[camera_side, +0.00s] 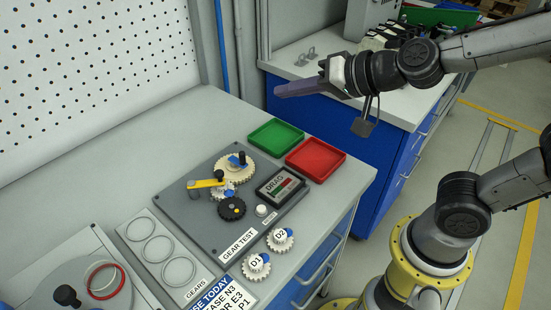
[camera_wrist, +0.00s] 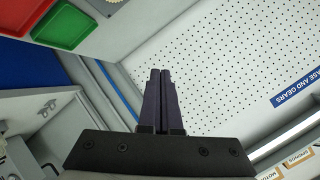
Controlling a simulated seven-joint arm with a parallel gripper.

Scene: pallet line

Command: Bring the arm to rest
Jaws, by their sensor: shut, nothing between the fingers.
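My gripper (camera_side: 280,91) is shut and empty in the side view, held in the air above and behind the red and green trays, its fingers aimed left. In the wrist view its two dark fingers (camera_wrist: 160,75) lie together, with the pegboard (camera_wrist: 215,65) beyond them. Below it on the bench is the gear test plate (camera_side: 191,215), with a cream gear, a black gear and a yellow arm on it. My gripper touches nothing that I can see.
The green tray (camera_side: 275,138) and red tray (camera_side: 315,160) sit at the bench's back right. Gears D1 (camera_side: 256,267) and D2 (camera_side: 280,240) lie near the front edge. A blue cabinet (camera_side: 390,140) with a cluttered grey top stands behind. The air around my gripper looks clear.

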